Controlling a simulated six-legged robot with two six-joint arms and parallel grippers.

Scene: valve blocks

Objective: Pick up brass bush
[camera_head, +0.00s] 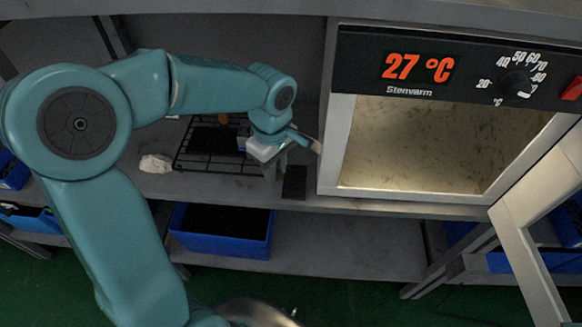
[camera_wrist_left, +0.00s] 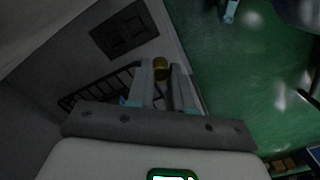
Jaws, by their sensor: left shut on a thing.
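In the left wrist view, the brass bush (camera_wrist_left: 160,63) shows as a small dull-gold round piece between the fingertips of my left gripper (camera_wrist_left: 165,72). The fingers are shut on it, and they hide part of its sides. In the head view, my left gripper (camera_head: 275,165) is at the right end of the black wire rack, left of the oven, with its fingers pointing down. I cannot make out the bush in its fingers there. My right gripper is not in view.
The wire rack (camera_head: 193,164) holds dark items and a small orange-brown piece (camera_head: 223,118). A crumpled pale cloth (camera_head: 155,163) lies left of it. A dark plate (camera_head: 294,182) lies near the shelf edge. A blue bin (camera_head: 222,248) is below.

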